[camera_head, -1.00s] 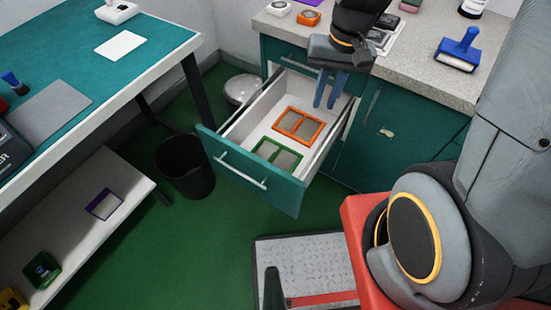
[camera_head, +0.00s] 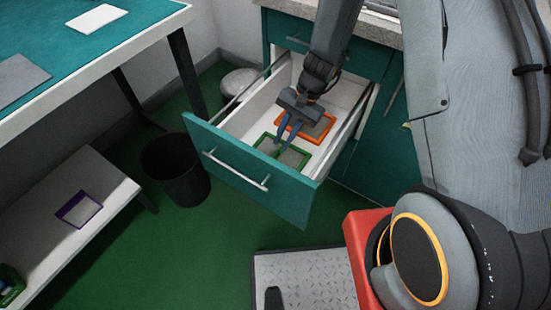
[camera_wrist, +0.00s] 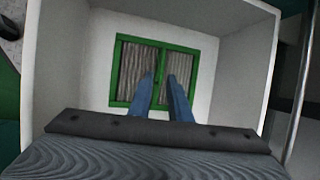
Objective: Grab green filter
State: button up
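The green filter (camera_wrist: 142,66) is a flat green frame with two grey mesh panels and a middle bar. It lies on the white floor of the open drawer (camera_head: 225,165), and shows in the head view (camera_head: 291,157) nearest the drawer front. My gripper (camera_head: 283,145) points down inside the drawer.
An orange-framed filter (camera_head: 321,129) lies behind the green one, partly hidden by my gripper. The drawer's white side walls stand close around. A black bin (camera_head: 175,170) stands on the floor left of the drawer. A purple frame (camera_head: 79,209) lies on the low white shelf.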

aim_at(276, 154)
jog(key=x, duration=0.5)
jog(key=shift+a+f, duration=0.3)
jog(key=shift+c, duration=0.4)
grip_shut()
